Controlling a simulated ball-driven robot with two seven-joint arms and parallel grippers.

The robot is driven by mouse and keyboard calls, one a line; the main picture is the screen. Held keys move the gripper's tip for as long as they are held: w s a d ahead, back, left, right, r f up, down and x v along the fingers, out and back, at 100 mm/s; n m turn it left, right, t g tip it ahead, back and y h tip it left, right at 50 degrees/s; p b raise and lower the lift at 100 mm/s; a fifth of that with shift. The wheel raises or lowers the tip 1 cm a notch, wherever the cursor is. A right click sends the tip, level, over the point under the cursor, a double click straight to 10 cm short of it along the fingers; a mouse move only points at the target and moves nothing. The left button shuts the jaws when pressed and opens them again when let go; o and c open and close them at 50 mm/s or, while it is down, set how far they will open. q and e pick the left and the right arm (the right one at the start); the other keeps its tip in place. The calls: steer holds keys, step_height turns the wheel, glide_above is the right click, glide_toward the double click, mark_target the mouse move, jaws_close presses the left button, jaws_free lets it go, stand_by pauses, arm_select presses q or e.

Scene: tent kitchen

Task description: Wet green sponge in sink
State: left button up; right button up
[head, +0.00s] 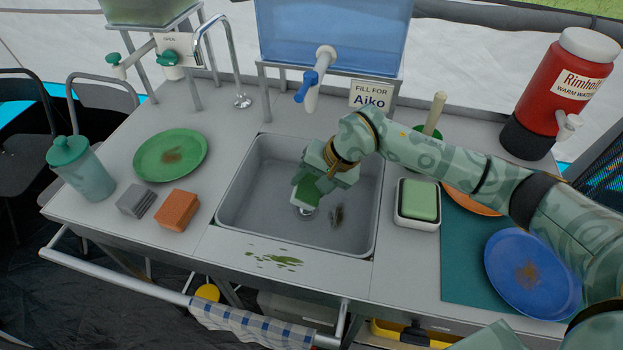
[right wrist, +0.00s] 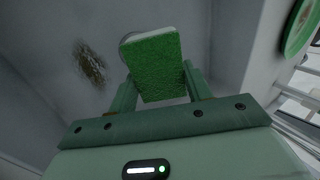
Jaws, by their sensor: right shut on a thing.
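My right gripper (head: 312,184) reaches down into the grey sink basin (head: 265,190) and is shut on the green sponge (head: 303,196). In the right wrist view the sponge (right wrist: 160,67) sits between the two fingers of the gripper (right wrist: 158,88), its green face toward the camera and a white layer at its far edge. The sponge is over the drain area, low in the basin; I cannot tell whether it touches the floor or is wet. No running water shows. My left gripper is not in view.
A blue-tapped water tank (head: 332,35) stands behind the sink, and a curved faucet (head: 240,98) behind left. A brown stain (head: 336,216) marks the basin. A soap dish (head: 418,203), blue plate (head: 532,272), green plate (head: 170,155) and orange sponge (head: 177,210) flank it.

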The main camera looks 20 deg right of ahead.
mark_target(312, 184)
steer(key=shift+r, duration=0.1)
stand_by(0.3)
